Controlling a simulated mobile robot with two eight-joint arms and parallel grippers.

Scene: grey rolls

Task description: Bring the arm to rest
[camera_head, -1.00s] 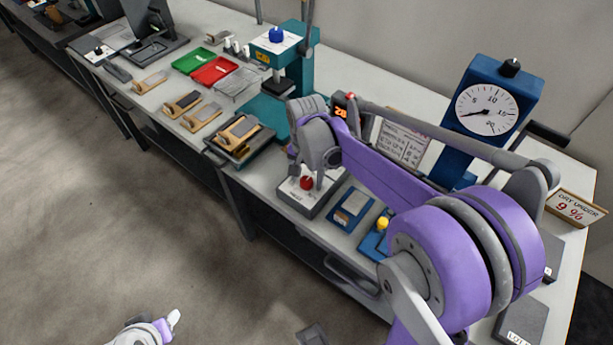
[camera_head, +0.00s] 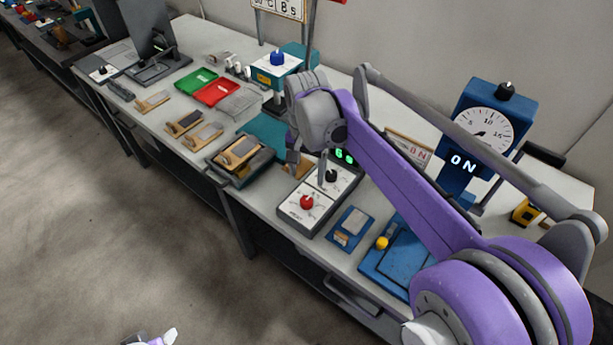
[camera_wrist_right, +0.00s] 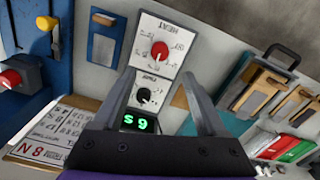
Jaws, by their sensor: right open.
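My right arm, purple and grey, reaches in from the lower right in the head view. Its gripper (camera_head: 308,167) hangs over the control box (camera_head: 302,216), partly hidden by the wrist. In the right wrist view the two grey fingers (camera_wrist_right: 158,76) are spread, with nothing held between them. Beyond them show the box's red knob (camera_wrist_right: 159,51), its black knob (camera_wrist_right: 144,95) and a lit green display (camera_wrist_right: 139,123). I cannot tell whether the fingers touch the box. A small part of my left gripper (camera_head: 160,338) shows at the bottom edge, low over the floor.
A blue dial gauge (camera_head: 481,125) with a lit "ON" stands behind the arm. A teal press (camera_head: 277,72) stands left of the wrist. Trays, grey rolls on wooden blocks (camera_head: 240,152) and blue fixtures (camera_head: 352,228) crowd the bench. The floor in front is clear.

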